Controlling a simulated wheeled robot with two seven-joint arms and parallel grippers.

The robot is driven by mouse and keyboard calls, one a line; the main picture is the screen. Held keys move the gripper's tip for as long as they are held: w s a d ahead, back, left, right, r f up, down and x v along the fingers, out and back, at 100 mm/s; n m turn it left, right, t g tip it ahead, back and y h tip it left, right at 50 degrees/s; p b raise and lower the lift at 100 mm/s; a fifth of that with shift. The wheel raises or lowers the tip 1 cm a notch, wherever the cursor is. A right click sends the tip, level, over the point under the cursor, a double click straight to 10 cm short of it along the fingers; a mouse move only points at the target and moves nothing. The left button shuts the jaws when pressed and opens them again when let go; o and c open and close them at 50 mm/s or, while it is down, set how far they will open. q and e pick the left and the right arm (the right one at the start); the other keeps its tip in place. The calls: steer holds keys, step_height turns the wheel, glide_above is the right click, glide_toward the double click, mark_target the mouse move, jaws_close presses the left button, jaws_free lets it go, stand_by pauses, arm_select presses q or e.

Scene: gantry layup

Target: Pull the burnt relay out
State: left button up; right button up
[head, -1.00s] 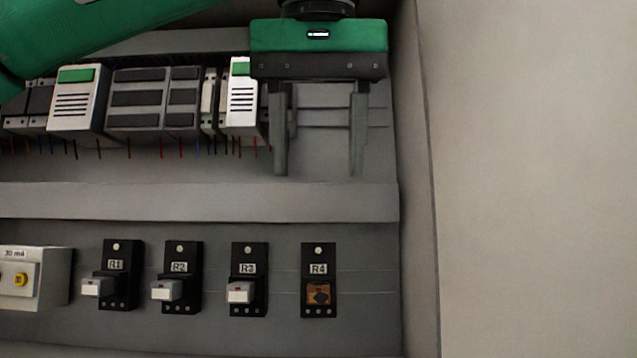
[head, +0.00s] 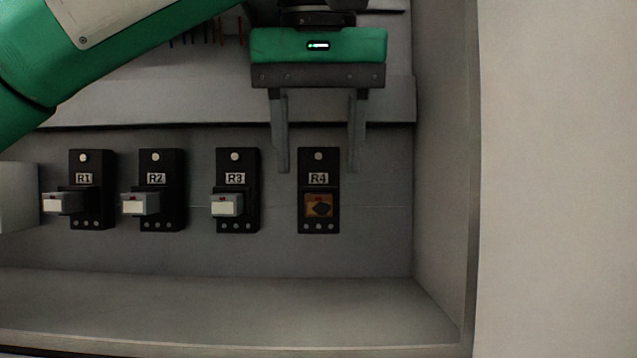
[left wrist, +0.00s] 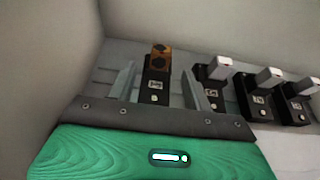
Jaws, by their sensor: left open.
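The burnt relay (head: 319,206) is an orange-brown block with a dark scorch mark. It sits in the black socket labelled R4 (head: 318,157), the rightmost of the row. My left gripper (head: 317,170) is open and empty, its two fingers pointing down on either side of the upper part of the R4 socket in the head view. In the left wrist view the burnt relay (left wrist: 160,56) shows beyond and between the open fingers (left wrist: 160,82). The fingers appear apart from it. My right gripper is not in view.
Sockets R1 (head: 84,157), R2 (head: 155,158) and R3 (head: 236,158) stand to the left, each with a pale grey relay. A grey duct (head: 200,108) runs above the row. The cabinet's right wall (head: 441,180) is close to R4. The space below the sockets is clear.

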mark_target(318, 194)
arm_select(q)
steer(key=x, duration=0.2)
steer(key=shift+s+f+p, duration=0.1)
steer(key=shift+f+p, duration=0.3)
steer(key=shift+f, duration=0.05)
steer(key=shift+w+f, duration=0.3)
steer(key=shift+f, duration=0.2)
steer(key=shift+s, duration=0.1)
jaws_close()
